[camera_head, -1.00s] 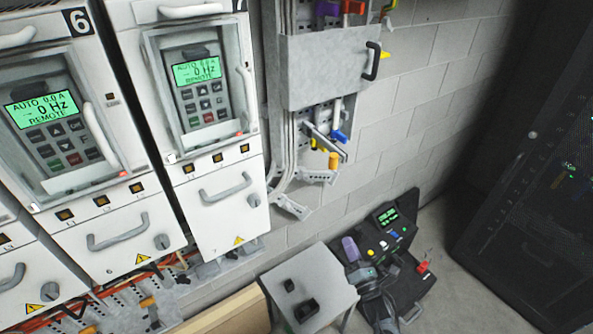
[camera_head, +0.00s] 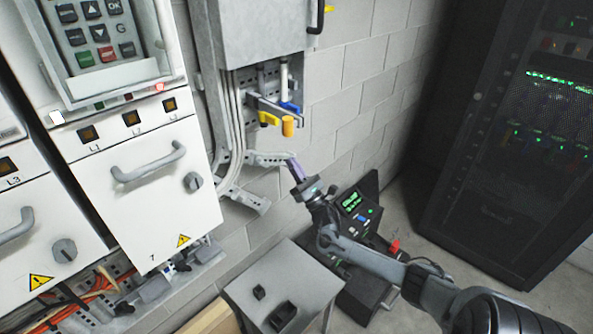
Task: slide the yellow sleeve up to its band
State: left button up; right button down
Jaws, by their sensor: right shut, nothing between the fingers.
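Below the grey wall box, a yellow-orange cylinder (camera_head: 288,126) hangs upright at the end of a bracket; it looks like the yellow sleeve. A yellow lever-like piece (camera_head: 268,119) sits just left of it, and a blue piece (camera_head: 290,107) just above. A white rod (camera_head: 284,78) stands above the blue piece. I cannot make out the band. My right gripper (camera_head: 296,167), with purple fingers, is shut and empty, pointing up, below the cylinder and apart from it. My left gripper is not in view.
A grey box (camera_head: 268,22) with a black handle is on the block wall above. White drive cabinets (camera_head: 140,190) stand at left. A grey stool-like table (camera_head: 265,275) with two black blocks is below. A black case with controls (camera_head: 362,218) lies behind my right arm. A dark rack (camera_head: 510,150) stands at right.

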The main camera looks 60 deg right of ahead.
send_near(268, 117)
notch_tip(268, 117, down, 2)
jog(key=w+d, duration=0.2)
jog(key=r+p, duration=0.1)
jog(key=r, duration=0.1)
jog(key=r+p, duration=0.1)
jog(key=r, duration=0.1)
jog(key=shift+a, duration=0.25)
jog(key=shift+s, duration=0.1)
notch_tip(268, 117, up, 8)
jog(key=p, duration=0.6)
jog(key=shift+r, duration=0.2)
